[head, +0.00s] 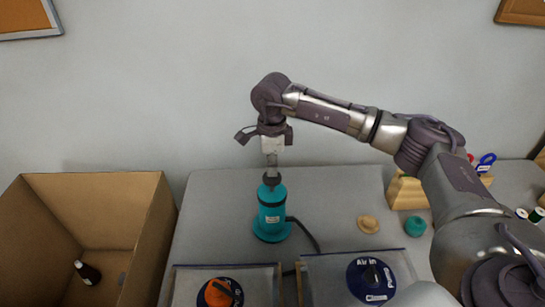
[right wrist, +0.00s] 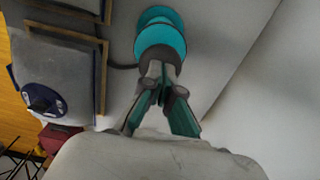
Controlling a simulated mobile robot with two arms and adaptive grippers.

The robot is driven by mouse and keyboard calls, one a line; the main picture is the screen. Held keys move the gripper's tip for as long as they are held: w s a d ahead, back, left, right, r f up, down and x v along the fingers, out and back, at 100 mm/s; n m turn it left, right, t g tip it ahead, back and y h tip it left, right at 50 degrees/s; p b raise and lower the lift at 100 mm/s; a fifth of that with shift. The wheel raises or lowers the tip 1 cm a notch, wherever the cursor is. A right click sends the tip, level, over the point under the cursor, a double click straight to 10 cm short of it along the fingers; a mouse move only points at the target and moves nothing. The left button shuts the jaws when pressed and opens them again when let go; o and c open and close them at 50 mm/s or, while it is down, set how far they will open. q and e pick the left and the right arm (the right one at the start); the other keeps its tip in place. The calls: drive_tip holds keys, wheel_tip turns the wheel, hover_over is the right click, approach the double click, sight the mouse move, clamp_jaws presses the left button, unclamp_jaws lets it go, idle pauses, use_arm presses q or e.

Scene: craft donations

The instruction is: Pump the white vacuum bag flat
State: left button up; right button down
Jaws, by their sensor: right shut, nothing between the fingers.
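A teal hand pump (head: 271,217) stands upright on the grey table, and it also shows in the right wrist view (right wrist: 160,38). My right gripper (head: 271,172) points down right over the pump's dark top. It is shut with nothing between its fingers. The fingertips (right wrist: 160,70) look close to or touching the pump top; I cannot tell which. Two pale bags lie in front, partly cut off: one with an orange valve piece (head: 219,292), one with a dark blue disc marked "Air in" (head: 371,280). I cannot tell which is the white one. My left gripper is not in view.
A dark hose (head: 305,233) runs from the pump toward the bags. An open cardboard box (head: 150,235) at left holds a dark bottle (head: 88,272). A wooden knob (head: 368,224), a teal roll (head: 415,226) and a wooden block (head: 405,193) stand at right.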

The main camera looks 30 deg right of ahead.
wheel_tip(320, 180, down, 3)
drive_tip(key=shift+r+b, duration=0.2)
drive_tip(key=shift+b, duration=0.5)
drive_tip(key=shift+r+p, duration=0.55)
drive_tip(key=shift+r, duration=0.15)
wheel_tip(320, 180, up, 11)
drive_tip(key=p, duration=0.6)
drive_tip(key=shift+f, duration=0.15)
drive_tip(key=shift+f+b, duration=4.25)
drive_tip(key=shift+f, duration=1.65)
wheel_tip(320, 180, up, 12)
drive_tip(key=p, duration=0.7)
